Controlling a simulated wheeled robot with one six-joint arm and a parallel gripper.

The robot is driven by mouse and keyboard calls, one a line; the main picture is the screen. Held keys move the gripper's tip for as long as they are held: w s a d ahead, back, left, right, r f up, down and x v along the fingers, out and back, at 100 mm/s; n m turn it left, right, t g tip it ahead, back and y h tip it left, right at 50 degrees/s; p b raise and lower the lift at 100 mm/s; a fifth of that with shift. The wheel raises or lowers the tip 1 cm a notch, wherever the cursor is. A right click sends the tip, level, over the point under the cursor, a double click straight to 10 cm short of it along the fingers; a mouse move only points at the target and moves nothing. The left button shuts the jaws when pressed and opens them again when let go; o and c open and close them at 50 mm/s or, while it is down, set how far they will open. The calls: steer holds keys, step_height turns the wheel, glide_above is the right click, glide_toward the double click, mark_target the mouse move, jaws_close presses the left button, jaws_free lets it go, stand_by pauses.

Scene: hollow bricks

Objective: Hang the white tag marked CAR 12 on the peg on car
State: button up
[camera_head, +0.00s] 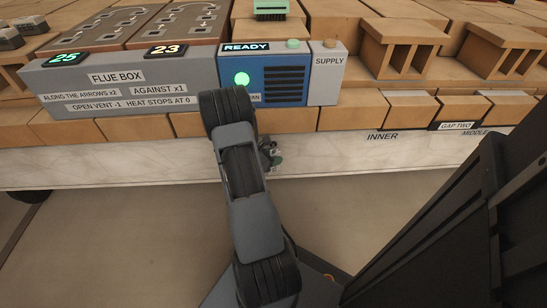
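I see no white tag marked CAR 12 and no peg that I can make out in this view. My arm rises from the bottom centre and bends at a dark joint in front of the blue panel. A small part at the arm's far end, seemingly my gripper (273,155), shows just right of the forearm, in front of the white bench edge. The arm covers most of it, so its fingers and anything in them cannot be made out.
A grey FLUE BOX (120,85) with displays 25 and 23 stands at the left. Beside it are a blue READY panel (285,78) with a green light and a SUPPLY box (328,80). Hollow bricks (400,45) stand at right, behind INNER and MIDDLE labels. The floor (110,240) in front is clear.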

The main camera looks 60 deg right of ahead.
steer(key=p+v, duration=0.4)
steer(key=v, duration=0.9)
steer(key=shift+w+a, duration=0.25)
steer(key=shift+a, duration=0.1)
steer(key=s+a+r+m+t+y+p, duration=0.1)
steer(key=a+r+m+t+y+p, duration=0.2)
steer(key=a+r+p, duration=0.6)
steer(key=s+a+r+m+t+y+p, duration=0.1)
steer(key=a+r+m+t+y+p, duration=0.2)
steer(key=a+r+p, duration=0.7)
steer(key=s+a+r+m+t+y+p, duration=0.1)
steer(key=a+r+m+t+y+p, duration=0.2)
steer(key=r, duration=2.8)
steer(key=a+m+y+p, duration=0.3)
steer(key=a+p, duration=0.3)
steer(key=p, duration=0.3)
steer(key=shift+s+a+r+m, duration=0.25)
steer(key=shift+s+r+m, duration=0.15)
steer(key=shift+m, duration=0.2)
steer(key=shift+d, duration=0.15)
